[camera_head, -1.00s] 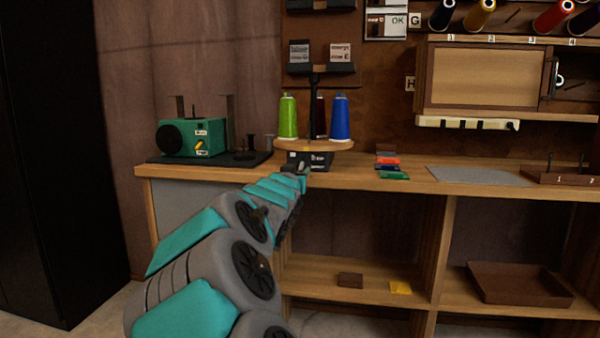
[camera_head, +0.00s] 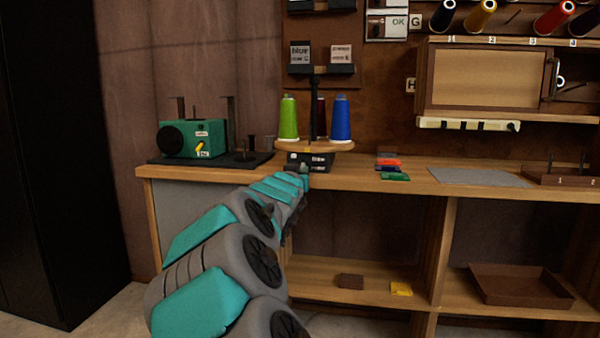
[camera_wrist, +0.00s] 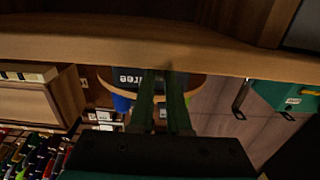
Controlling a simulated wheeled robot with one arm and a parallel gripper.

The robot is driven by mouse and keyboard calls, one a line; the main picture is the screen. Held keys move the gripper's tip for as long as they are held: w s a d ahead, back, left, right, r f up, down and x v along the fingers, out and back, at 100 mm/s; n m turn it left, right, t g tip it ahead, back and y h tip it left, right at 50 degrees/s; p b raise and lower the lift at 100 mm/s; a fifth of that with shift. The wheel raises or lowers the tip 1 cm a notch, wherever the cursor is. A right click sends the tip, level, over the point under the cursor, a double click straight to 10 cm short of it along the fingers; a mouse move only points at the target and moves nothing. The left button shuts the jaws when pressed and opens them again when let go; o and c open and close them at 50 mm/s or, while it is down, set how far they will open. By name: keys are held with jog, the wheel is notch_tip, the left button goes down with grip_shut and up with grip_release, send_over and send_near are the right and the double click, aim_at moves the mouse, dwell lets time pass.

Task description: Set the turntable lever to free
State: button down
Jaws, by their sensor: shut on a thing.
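The turntable is a round wooden disc (camera_head: 330,147) on a black base (camera_head: 322,158) at the front of the workbench. It bears a green, a dark red and a blue spool around a black post. The disc also shows in the wrist view (camera_wrist: 200,82), upside down, with a white-lettered label on the base (camera_wrist: 131,76). My gripper (camera_head: 302,170) is at the front of the base, below the disc. In the wrist view its two dark fingers (camera_wrist: 161,88) reach up to the base. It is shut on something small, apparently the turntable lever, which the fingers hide. The lever's setting is not readable.
The workbench edge (camera_head: 420,184) runs just below my gripper. A green radio-like box (camera_head: 192,138) stands to the left on a dark mat. Coloured cards (camera_head: 389,166) and a grey mat (camera_head: 478,176) lie to the right. Shelves below hold a brown tray (camera_head: 520,287).

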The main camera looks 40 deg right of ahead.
aim_at(303, 164)
jog(key=shift+r+p, duration=0.2)
jog(key=shift+p, duration=0.35)
jog(key=r+y+p, duration=0.1)
jog(key=p, duration=0.4)
jog(key=shift+r+g+p, duration=0.1)
jog(key=shift+g+p, duration=0.2)
jog(key=shift+p, duration=0.1)
jog(key=g+p, duration=0.1)
jog(key=p, duration=0.4)
jog(key=shift+r+y, duration=0.3)
jog(key=shift+y, duration=0.1)
jog(key=y+p, duration=0.1)
jog(key=p, duration=0.2)
jog(key=shift+s+r+g, duration=0.1)
jog(key=shift+r+g, duration=0.05)
jog(key=shift+g, duration=0.25)
jog(key=g+y, duration=0.1)
jog(key=g+y+p, duration=0.1)
jog(key=shift+w+d+r+y, duration=0.1)
jog(key=shift+w+r+y, duration=0.1)
jog(key=shift+r+y, duration=0.1)
jog(key=shift+w+d+r+g+y, duration=0.1)
jog(key=shift+d+r+g+y, duration=0.1)
jog(key=shift+g+y, duration=0.35)
jog(key=shift+w+d+r+g+y, duration=0.1)
jog(key=shift+r+g+y, duration=0.1)
jog(key=shift+g+y, duration=0.3)
jog(key=shift+r, duration=0.15)
